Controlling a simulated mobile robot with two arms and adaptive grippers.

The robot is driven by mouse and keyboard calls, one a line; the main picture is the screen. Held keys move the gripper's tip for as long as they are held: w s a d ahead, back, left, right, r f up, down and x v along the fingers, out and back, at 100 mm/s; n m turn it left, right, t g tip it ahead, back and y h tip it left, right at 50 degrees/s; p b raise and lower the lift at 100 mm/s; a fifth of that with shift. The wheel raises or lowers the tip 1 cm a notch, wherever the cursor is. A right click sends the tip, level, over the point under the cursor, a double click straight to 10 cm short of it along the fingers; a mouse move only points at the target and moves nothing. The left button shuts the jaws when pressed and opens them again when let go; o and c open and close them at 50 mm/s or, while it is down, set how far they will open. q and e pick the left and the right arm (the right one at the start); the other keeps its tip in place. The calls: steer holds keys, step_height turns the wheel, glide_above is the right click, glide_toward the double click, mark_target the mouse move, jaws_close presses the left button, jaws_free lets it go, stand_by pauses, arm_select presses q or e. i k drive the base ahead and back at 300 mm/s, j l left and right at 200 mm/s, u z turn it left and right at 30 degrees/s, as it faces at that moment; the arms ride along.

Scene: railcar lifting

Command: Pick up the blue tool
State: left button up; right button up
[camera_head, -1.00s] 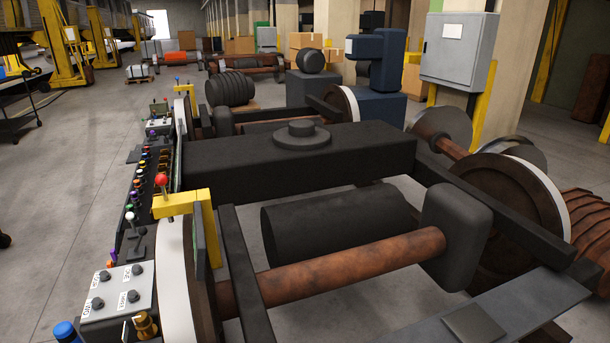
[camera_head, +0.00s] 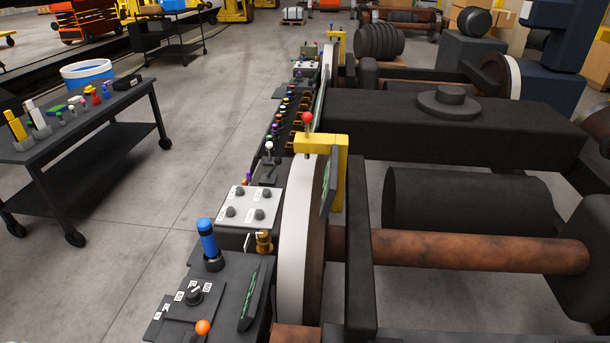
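A blue cylindrical tool (camera_head: 207,238) with a dark base stands upright on the near end of the dark control panel (camera_head: 225,285), just left of the wheel. A small blue and green item (camera_head: 76,101) lies among other things on the tool cart (camera_head: 108,117) at the left. I cannot tell which of these is the blue tool of the task. Neither of my grippers shows in this view.
A large wheel (camera_head: 300,235) with a rusty axle (camera_head: 450,248) stands right of the panel. A yellow bracket (camera_head: 337,148) with a red knob sits over the wheel. A blue and white bucket (camera_head: 87,72) is behind the cart. Grey floor (camera_head: 170,210) is clear between cart and panel.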

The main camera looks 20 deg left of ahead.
mark_target(204, 226)
steer(key=u, duration=1.45)
steer(key=k+l+z, duration=0.1)
steer(key=l, duration=0.35)
steer(key=l+z, duration=0.1)
steer(key=l, duration=0.3)
